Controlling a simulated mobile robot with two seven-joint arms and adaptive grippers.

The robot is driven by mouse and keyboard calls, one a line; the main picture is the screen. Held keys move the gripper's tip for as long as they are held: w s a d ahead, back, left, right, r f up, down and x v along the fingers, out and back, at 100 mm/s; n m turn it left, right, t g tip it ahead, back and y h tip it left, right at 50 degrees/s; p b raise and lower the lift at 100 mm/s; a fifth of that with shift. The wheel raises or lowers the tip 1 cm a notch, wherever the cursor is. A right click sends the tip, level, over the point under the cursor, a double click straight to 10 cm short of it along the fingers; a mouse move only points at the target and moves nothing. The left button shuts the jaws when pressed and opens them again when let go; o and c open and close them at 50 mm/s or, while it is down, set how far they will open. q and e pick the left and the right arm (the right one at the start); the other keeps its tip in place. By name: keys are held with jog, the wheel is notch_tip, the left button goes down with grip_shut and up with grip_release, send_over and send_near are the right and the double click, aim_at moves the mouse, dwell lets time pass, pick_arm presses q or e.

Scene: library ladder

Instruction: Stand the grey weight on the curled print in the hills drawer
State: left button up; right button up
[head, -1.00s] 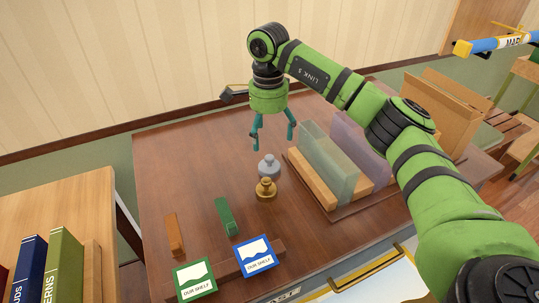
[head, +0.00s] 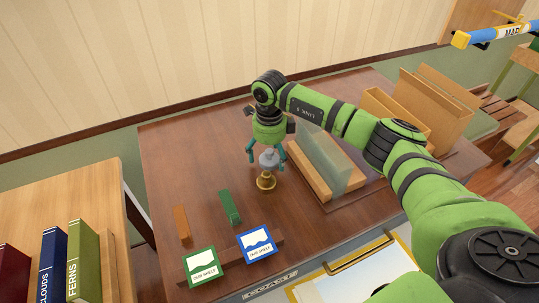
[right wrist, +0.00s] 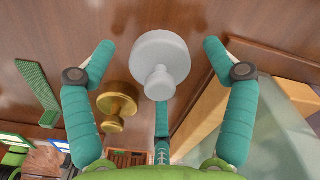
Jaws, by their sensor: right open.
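The grey weight (head: 268,161) stands upright on the brown desk, just behind a brass weight (head: 266,181). My right gripper (head: 266,153) is open above it, fingers pointing down. In the right wrist view the grey weight (right wrist: 160,62) lies between the spread fingers, apart from both, with its knob toward the camera. The brass weight (right wrist: 117,103) is beside the left finger there. A pale sheet (head: 360,278) with a yellow bar shows at the desk's front, partly behind my arm. I cannot tell whether it is the curled print or which drawer is hills. My left gripper is out of view.
A wooden holder with a translucent grey-green block (head: 325,160) stands close to the right of the weight. Books (head: 82,262) stand at far left. The desk's back left is clear.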

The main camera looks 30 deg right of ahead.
aim_at(269, 151)
jog(key=shift+f, duration=0.3)
jog(key=shift+r, duration=0.1)
grip_shut()
jog(key=shift+w+r+b, duration=0.15)
jog(key=shift+r+b, duration=0.15)
jog(key=shift+r, duration=0.25)
notch_tip(269, 151, up, 8)
jog(key=shift+f+b, duration=0.2)
jog(key=shift+b, duration=0.9)
jog(key=shift+r, duration=0.65)
jog(key=s+a+n, duration=0.1)
jog(key=s+n, duration=0.1)
jog(key=n, duration=0.2)
jog(key=s+a+n, duration=0.2)
jog(key=n, duration=0.3)
jog(key=s+a+n, duration=0.2)
jog(key=n, duration=0.2)
jog(key=shift+f, duration=0.3)
jog(key=s+a+f+n, duration=0.2)
jog(key=s+n, duration=0.7)
jog(key=n, duration=0.5)
jog(key=shift+s+a+n, duration=0.3)
jog(key=shift+s+a, duration=0.1)
jog(key=shift+a, duration=0.4)
